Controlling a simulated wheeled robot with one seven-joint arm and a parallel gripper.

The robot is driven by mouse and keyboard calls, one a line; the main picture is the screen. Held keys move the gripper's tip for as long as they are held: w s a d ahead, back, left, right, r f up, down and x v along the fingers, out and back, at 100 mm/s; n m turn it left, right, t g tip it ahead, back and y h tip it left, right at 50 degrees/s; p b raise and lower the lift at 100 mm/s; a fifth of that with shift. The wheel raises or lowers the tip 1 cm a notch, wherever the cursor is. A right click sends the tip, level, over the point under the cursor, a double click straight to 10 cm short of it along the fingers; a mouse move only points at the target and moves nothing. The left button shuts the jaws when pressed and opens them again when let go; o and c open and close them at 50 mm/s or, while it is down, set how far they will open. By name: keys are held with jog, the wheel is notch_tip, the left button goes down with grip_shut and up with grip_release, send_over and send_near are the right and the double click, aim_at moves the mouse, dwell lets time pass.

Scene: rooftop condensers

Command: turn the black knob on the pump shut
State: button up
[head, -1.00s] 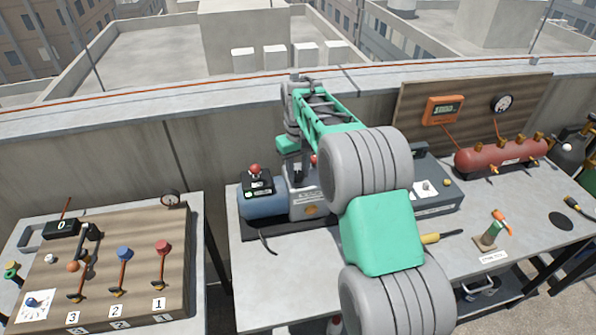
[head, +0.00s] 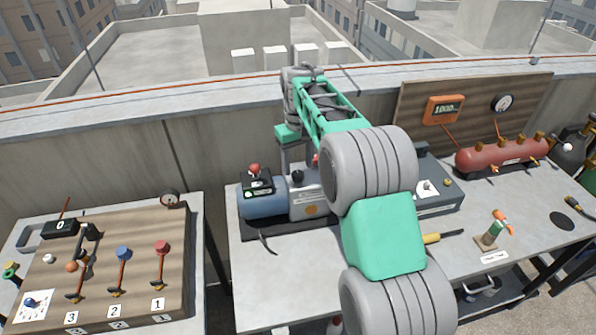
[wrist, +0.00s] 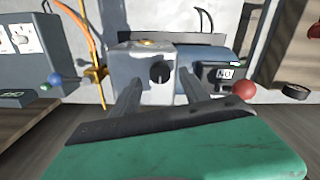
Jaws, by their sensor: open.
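The pump (head: 303,201) stands on the middle bench, a light grey body joined to a blue motor (head: 262,206). The black knob (head: 297,177) is on the pump's grey body. In the wrist view the black knob (wrist: 159,73) faces me, its ridge roughly upright. My gripper (wrist: 158,80) is open and empty, its two grey fingers to either side of the knob in the picture and apart from it. In the head view my gripper (head: 291,158) hangs just above the knob, its fingers partly hidden by my arm.
A black switch box with a red knob (head: 254,169) sits on the motor. A grey instrument box (head: 437,196) stands right of the pump, partly behind my arm. A red tank (head: 500,156) is at the right. A wooden lever board (head: 110,255) is at the left.

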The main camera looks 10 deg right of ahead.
aim_at(298, 173)
jog(key=shift+r, duration=2.35)
jog(key=s+r+m+t, duration=0.15)
jog(key=s+r, duration=0.25)
jog(key=s, duration=1.1)
jog(key=s+f+m+t, duration=0.1)
jog(key=s+f, duration=0.5)
jog(key=s, duration=0.6)
jog(key=shift+a+t, duration=0.15)
jog(key=shift+t, duration=0.6)
jog(key=shift+s, duration=0.15)
